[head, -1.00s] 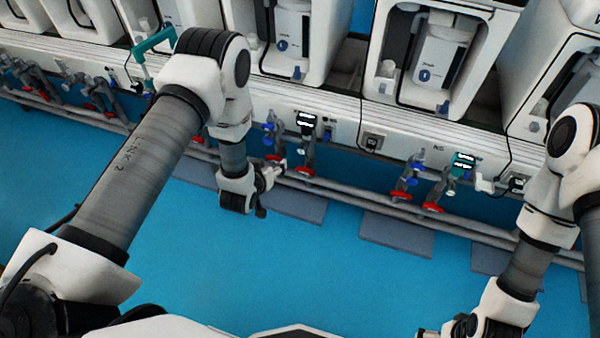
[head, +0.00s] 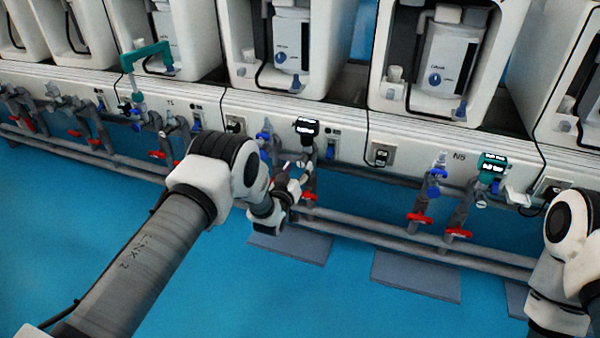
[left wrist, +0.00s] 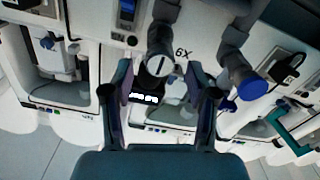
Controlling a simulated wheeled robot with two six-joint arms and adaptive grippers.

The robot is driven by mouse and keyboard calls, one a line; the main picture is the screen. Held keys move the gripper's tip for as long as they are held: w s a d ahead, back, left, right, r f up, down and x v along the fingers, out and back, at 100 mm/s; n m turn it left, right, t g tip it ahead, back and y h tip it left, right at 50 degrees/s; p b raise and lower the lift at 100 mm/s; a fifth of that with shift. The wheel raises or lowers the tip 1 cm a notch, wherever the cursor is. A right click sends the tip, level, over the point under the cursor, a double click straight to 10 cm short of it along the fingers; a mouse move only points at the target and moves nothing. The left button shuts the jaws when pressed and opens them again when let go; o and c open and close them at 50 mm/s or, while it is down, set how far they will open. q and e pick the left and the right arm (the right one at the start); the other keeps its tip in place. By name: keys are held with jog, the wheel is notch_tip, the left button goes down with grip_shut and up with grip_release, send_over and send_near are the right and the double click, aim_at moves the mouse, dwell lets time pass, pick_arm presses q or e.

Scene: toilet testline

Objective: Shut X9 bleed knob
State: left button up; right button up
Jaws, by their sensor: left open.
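In the head view my left gripper (head: 297,180) is at the pipes below a black display gauge (head: 307,128); the wrist partly hides the knob area. My right gripper is out of view; only the right arm shows.
A blue knob (left wrist: 252,88) is on the neighbouring pipe. Red valve handles (head: 420,218) and grey horizontal pipes (head: 380,238) run low along the panel. White toilet units stand above. The blue floor in front is open.

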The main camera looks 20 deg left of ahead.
pick_arm(q)
jog(key=shift+w, duration=1.05)
grip_shut()
